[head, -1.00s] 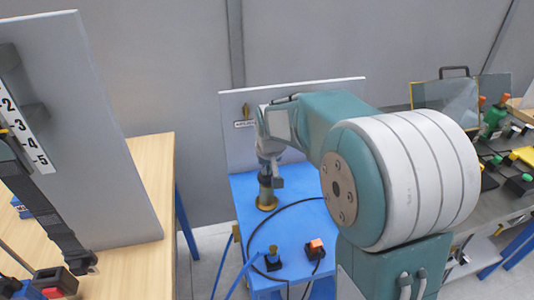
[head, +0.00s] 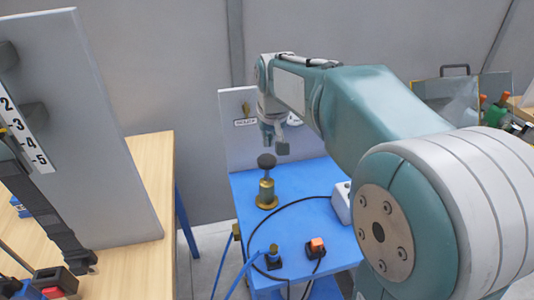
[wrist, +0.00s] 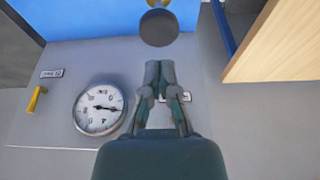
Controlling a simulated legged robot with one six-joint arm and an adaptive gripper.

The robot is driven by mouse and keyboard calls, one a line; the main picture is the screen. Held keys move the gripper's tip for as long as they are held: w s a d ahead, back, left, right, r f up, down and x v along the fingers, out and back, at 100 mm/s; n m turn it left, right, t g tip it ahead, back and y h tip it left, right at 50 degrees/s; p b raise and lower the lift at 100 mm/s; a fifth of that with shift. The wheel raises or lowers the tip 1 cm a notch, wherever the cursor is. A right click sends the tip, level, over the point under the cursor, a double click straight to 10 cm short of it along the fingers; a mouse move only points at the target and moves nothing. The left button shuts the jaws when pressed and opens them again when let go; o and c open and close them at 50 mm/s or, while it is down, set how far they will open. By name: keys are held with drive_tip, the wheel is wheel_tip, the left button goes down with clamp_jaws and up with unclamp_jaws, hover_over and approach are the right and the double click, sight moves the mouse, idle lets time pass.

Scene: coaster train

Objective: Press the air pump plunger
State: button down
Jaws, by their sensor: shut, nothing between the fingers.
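The air pump stands upright on the blue table, with a brass body (head: 267,193) and a dark round plunger knob (head: 266,160) on top. The knob also shows in the wrist view (wrist: 159,27), beyond the fingertips. My gripper (head: 276,150) is above and slightly right of the knob in the head view, pointing down. In the wrist view my gripper (wrist: 160,68) has its fingertips together with nothing between them. A gap shows between fingertips and knob in the wrist view.
A black hose curves across the blue table (head: 310,225) past an orange-topped switch (head: 317,245) and a small brass-topped fitting (head: 272,254). A white box sits at right. A round gauge (wrist: 100,108) and a yellow handle (wrist: 37,98) are on the back panel.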

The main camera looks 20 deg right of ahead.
sight(267, 158)
drive_tip(key=v, duration=0.3)
idle(0.8)
wheel_tip(267, 158, up, 5)
drive_tip(key=shift+d+r, duration=0.1)
drive_tip(key=shift+r, duration=0.05)
drive_tip(key=x, duration=0.8)
drive_tip(key=s+x, duration=0.1)
drive_tip(key=x, duration=0.4)
drive_tip(key=shift+f, duration=0.55)
